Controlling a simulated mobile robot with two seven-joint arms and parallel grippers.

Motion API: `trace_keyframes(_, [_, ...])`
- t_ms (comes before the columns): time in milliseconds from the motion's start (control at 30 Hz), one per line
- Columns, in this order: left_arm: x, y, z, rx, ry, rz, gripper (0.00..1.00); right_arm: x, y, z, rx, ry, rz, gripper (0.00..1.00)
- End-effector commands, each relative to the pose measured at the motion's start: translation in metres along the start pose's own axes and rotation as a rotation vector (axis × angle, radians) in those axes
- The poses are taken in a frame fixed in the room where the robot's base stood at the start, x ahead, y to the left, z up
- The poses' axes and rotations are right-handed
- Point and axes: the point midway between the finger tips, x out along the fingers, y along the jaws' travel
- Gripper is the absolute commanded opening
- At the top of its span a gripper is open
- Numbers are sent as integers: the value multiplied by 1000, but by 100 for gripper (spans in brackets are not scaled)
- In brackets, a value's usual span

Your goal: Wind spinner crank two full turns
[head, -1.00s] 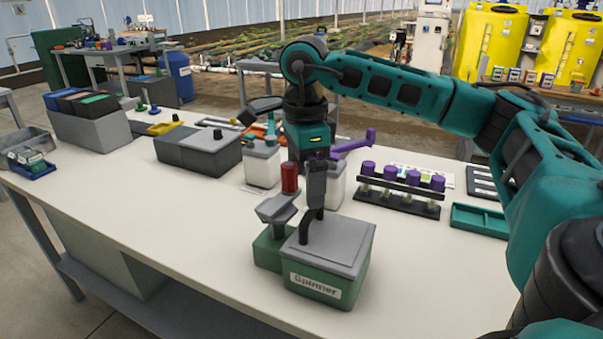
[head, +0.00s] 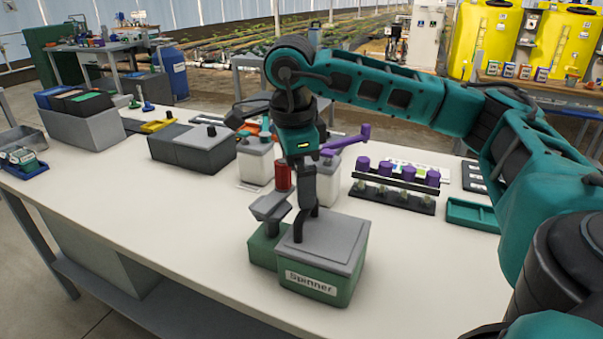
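The spinner (head: 318,284) is a green box with a grey lid and a "Spinner" label, near the middle of the table in the head view. A bent dark crank (head: 299,229) rises from the lid. A grey open hopper (head: 269,206) on a green base stands at its left. My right gripper (head: 302,195) points down over the lid at the crank's upper part; its dark fingers overlap the crank, so grip and finger gap cannot be made out. A red cylinder (head: 283,178) shows just left of the fingers; whether it belongs to the crank is unclear. My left gripper is not in view.
White jars (head: 255,165) stand behind the spinner. A rack with purple-capped vials (head: 392,200) and a green tray (head: 472,215) are to the right. A dark grey box (head: 190,152) is at the back left. The table's front left (head: 150,220) is clear.

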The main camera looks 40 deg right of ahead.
Motion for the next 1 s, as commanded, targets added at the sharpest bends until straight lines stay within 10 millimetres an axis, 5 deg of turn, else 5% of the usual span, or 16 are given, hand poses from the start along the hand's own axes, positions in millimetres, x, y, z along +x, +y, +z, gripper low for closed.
trace_keyframes(33, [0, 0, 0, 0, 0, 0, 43, -6, 39, 32, -123, -98, 135, 100])
trace_keyframes(167, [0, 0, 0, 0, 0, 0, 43, -6, 39, 32, -123, -99, 134, 100])
trace_keyframes(367, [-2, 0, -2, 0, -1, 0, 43, -17, 35, 30, -116, -96, 120, 100])
trace_keyframes(800, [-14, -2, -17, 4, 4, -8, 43, -102, 2, 1, -27, -34, 33, 100])
trace_keyframes(1000, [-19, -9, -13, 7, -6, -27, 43, -120, -6, -7, -4, -15, 13, 100])
